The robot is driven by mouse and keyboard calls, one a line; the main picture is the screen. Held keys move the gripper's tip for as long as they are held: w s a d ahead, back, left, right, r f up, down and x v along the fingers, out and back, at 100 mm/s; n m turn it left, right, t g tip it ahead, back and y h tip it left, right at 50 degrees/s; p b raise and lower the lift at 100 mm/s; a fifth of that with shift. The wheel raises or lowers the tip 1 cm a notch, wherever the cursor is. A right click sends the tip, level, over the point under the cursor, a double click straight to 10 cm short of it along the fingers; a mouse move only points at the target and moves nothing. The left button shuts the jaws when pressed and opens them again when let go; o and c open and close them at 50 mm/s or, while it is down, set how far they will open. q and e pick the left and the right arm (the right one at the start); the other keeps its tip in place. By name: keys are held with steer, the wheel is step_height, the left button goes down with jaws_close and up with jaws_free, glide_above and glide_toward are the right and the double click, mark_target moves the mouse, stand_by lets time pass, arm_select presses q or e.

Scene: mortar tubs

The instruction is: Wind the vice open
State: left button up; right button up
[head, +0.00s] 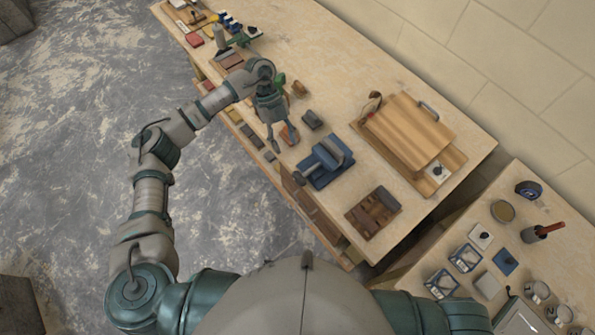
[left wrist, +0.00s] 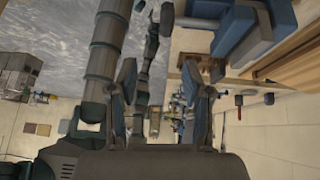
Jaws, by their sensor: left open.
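A blue vice (head: 328,172) with a grey bar-like part at its left stands near the front edge of the long wooden bench. It appears large and cut off by the top edge in the left wrist view (left wrist: 245,32). My left gripper (head: 281,136) is over the bench, to the upper left of the vice and apart from it. Its two fingers are spread with nothing between them; they also show in the left wrist view (left wrist: 158,78). Which way the jaws of the vice stand is too small to tell. My right gripper is out of view.
A striped wooden board (head: 407,128) lies right of the vice. A dark tray of brown blocks (head: 372,212) is below it. A grey block (head: 312,120) sits close to my left gripper. A second table (head: 480,285) with cups and small boxes stands at lower right.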

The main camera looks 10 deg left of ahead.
mark_target(298, 173)
arm_select(q)
steer(key=s+d+f, duration=0.1)
steer(key=f, duration=0.3)
steer(key=s+d+f+t+p, duration=0.1)
steer(key=s+d+f, duration=0.1)
steer(key=f, duration=0.3)
steer(key=s+d+f+t+y, duration=0.1)
steer(key=s+d+f, duration=0.1)
steer(key=f, duration=0.2)
steer(key=shift+f+p, duration=0.15)
steer(key=shift+p, duration=0.15)
jaws_close()
